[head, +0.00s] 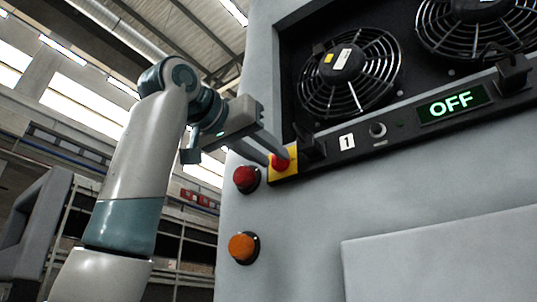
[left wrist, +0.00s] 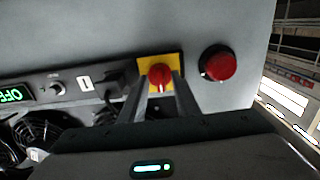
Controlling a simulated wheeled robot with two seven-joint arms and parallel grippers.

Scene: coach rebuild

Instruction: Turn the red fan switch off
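The red fan switch (head: 280,162) is a round knob on a yellow plate at the left end of the black control strip. It also shows in the left wrist view (left wrist: 160,77), with a pale mark at its lower side there. My left gripper (head: 276,152) reaches the switch from the left. In the left wrist view its two fingers (left wrist: 162,92) stand apart, one on each side of the knob; whether they touch it is unclear. A display (head: 453,104) on the strip reads OFF in green. My right gripper is not in view.
A red round light or button (head: 246,179) and an orange one (head: 243,247) sit on the grey cabinet (head: 300,230), close below and left of the switch. Two caged fans (head: 350,72) are above the strip. A small dark knob (head: 377,130) is beside the label 1.

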